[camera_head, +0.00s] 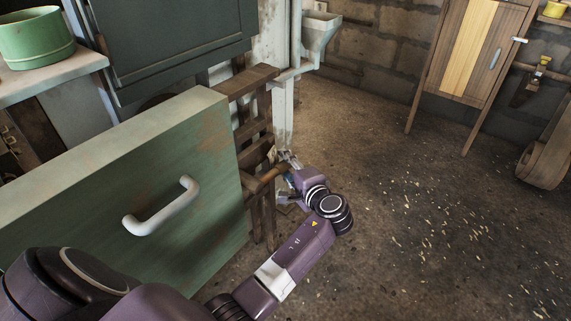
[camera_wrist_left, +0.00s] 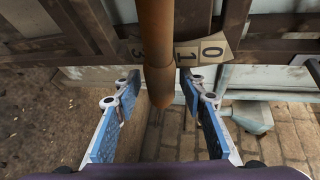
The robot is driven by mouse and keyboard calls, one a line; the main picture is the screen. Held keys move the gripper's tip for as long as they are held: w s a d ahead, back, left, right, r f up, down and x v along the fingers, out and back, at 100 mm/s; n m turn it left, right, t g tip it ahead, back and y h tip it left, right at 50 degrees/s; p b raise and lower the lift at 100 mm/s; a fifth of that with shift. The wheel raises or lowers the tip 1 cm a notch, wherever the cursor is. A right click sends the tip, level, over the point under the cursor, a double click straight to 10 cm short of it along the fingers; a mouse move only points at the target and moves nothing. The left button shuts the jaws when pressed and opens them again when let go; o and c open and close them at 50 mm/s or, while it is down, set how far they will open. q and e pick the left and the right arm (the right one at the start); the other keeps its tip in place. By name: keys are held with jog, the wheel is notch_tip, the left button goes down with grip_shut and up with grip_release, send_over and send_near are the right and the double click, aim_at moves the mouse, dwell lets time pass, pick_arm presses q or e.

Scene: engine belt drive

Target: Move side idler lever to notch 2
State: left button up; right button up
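The side idler lever's brown rounded handle (camera_head: 270,173) sticks out of a dark wooden frame in the head view. In the left wrist view the lever (camera_wrist_left: 157,50) runs down from the top edge, and its tip lies between my fingers. My left gripper (camera_head: 287,168) is at the handle; in the wrist view its blue-padded fingers (camera_wrist_left: 160,88) are apart on both sides of the lever, with a gap showing on each side. Number plates (camera_wrist_left: 212,48) behind the lever read 3, 1 and 0; the lever covers the part between 3 and 1. My right gripper is not in view.
A green panel (camera_head: 130,165) with a white handle (camera_head: 160,207) stands close left of my left arm. The dark wooden frame (camera_head: 253,110) is behind the gripper. A wooden cabinet (camera_head: 478,50) stands at the back right. The floor (camera_head: 400,200) to the right is open, with scattered chips.

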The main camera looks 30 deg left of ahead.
pick_arm(q)
jog(key=v, duration=1.2)
dwell(0.4)
